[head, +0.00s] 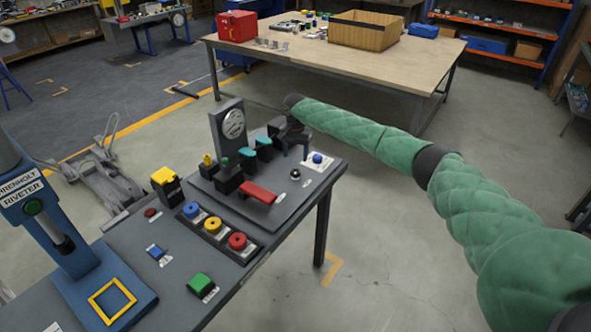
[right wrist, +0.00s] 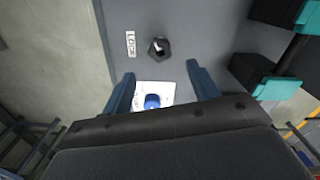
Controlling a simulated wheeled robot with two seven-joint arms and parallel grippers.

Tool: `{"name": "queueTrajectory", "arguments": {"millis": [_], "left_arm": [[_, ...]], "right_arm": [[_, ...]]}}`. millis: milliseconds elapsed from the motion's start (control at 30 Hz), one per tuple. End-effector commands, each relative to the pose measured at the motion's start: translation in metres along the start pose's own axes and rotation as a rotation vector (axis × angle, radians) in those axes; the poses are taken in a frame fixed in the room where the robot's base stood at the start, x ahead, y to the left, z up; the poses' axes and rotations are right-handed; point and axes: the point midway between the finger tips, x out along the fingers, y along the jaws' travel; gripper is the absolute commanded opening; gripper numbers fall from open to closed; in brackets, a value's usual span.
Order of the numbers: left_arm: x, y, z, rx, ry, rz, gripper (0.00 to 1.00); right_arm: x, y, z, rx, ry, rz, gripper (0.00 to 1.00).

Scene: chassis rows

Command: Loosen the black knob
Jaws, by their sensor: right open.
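The black knob (head: 295,174) stands on the grey bench panel, beside a small white label. In the right wrist view the black knob (right wrist: 159,48) lies just beyond the fingertips, roughly centred between their lines. My right gripper (head: 291,152) is above the panel's far right part. In its wrist view the right gripper (right wrist: 160,72) is open, fingers apart, with nothing held. A blue knob (right wrist: 152,101) on a white plate shows between the fingers, nearer the palm. The wrist view's label (right wrist: 130,44) appears to read LOCK. My left gripper is not in view.
Teal-topped black blocks (head: 266,143) and a grey gauge stand (head: 228,124) are left of the gripper. A red bar handle (head: 259,192) and a row of coloured buttons (head: 213,226) are nearer. A blue riveter (head: 60,240) stands at left. Floor right of the bench is clear.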

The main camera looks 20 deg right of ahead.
Motion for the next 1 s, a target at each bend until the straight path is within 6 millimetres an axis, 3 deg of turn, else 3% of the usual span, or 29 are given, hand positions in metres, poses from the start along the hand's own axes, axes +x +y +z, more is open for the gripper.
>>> {"name": "queueTrajectory", "arguments": {"millis": [267,700,1000], "left_arm": [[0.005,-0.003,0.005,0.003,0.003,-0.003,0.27],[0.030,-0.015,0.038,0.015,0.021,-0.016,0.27],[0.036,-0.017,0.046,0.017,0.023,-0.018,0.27]], "right_arm": [[0.010,0.000,0.000,0.056,-0.001,0.001,0.60],[0.064,0.000,0.000,0.053,-0.001,0.002,0.60],[0.078,0.001,0.000,0.053,0.000,0.001,0.60]]}}
